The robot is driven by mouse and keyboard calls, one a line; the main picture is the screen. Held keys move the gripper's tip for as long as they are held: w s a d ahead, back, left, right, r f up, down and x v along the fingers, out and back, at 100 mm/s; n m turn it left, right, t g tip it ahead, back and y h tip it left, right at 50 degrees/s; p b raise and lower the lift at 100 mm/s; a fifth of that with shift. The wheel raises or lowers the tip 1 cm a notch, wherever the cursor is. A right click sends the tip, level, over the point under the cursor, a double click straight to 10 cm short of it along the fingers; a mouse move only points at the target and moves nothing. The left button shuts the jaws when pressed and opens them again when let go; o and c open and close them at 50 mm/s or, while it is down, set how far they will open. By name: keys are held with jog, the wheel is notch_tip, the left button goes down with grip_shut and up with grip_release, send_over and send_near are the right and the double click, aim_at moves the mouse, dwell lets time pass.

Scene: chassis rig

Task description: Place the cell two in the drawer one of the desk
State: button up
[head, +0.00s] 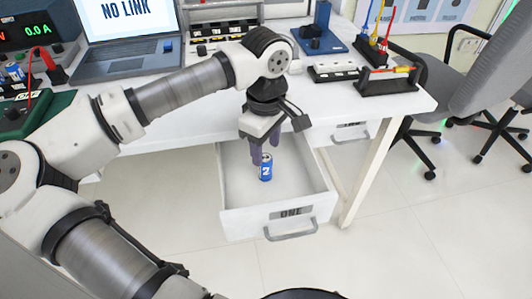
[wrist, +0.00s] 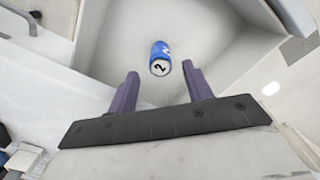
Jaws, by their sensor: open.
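Cell two is a small blue can-shaped cell (head: 266,168) with a white "2" on its side. It is inside drawer one (head: 238,222), which is pulled out from the white desk (head: 200,120). My gripper (head: 263,158) is over the drawer, its fingers beside and behind the cell. In the wrist view the cell (wrist: 160,60) lies beyond the two purple fingertips (wrist: 160,77), with clear space on both sides. The fingers are apart and hold nothing. I cannot tell whether the cell touches the drawer floor.
A second drawer (head: 350,130) is closed at the right under the desk. A laptop (head: 130,45), a black test fixture (head: 388,82) and a blue stand (head: 320,35) are on the desktop. An office chair (head: 480,70) stands right. The floor in front is clear.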

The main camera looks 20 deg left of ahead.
aim_at(266, 158)
notch_tip(266, 158, up, 8)
jog(key=shift+p, duration=0.4)
